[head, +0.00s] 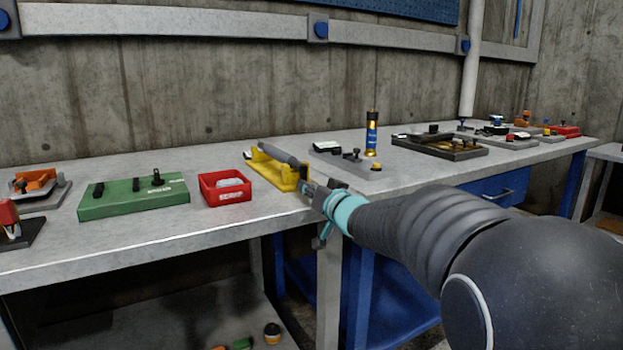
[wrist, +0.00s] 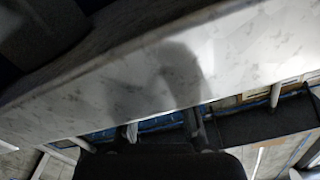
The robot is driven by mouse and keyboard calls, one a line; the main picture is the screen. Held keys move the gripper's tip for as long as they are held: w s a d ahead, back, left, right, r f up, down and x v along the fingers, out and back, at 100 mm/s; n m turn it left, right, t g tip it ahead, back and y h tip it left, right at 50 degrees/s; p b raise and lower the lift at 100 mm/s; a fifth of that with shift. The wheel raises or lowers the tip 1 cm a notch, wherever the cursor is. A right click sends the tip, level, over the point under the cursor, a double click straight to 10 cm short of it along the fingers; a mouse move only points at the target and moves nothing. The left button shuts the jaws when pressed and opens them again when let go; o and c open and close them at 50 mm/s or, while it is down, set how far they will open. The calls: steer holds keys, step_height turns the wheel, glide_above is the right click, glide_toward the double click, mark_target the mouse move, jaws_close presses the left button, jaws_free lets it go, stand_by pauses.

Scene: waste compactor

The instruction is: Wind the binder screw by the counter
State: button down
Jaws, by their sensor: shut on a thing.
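A yellow fixture (head: 270,172) with a dark grey roller-like bar (head: 284,157) along its top stands near the front edge of the workbench. My gripper (head: 311,190) reaches in from the right to the fixture's front right end. It is shut there on a small part, which looks like the binder screw; the jaws hide most of it. No counter display can be read at this size. The wrist view shows the pale bench top and its edge, with dark shapes close to the camera, and the held part cannot be made out there.
A red bin (head: 224,198) and a green board (head: 135,199) with black handles sit left of the fixture. A grey plate (head: 345,163) and a blue-and-yellow cylinder (head: 371,138) stand behind my gripper. The workbench (head: 170,232) has a bare front strip.

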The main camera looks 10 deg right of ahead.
steer(key=c, duration=1)
jaws_free()
steer(key=shift+a, duration=0.1)
steer(key=shift+f, duration=0.1)
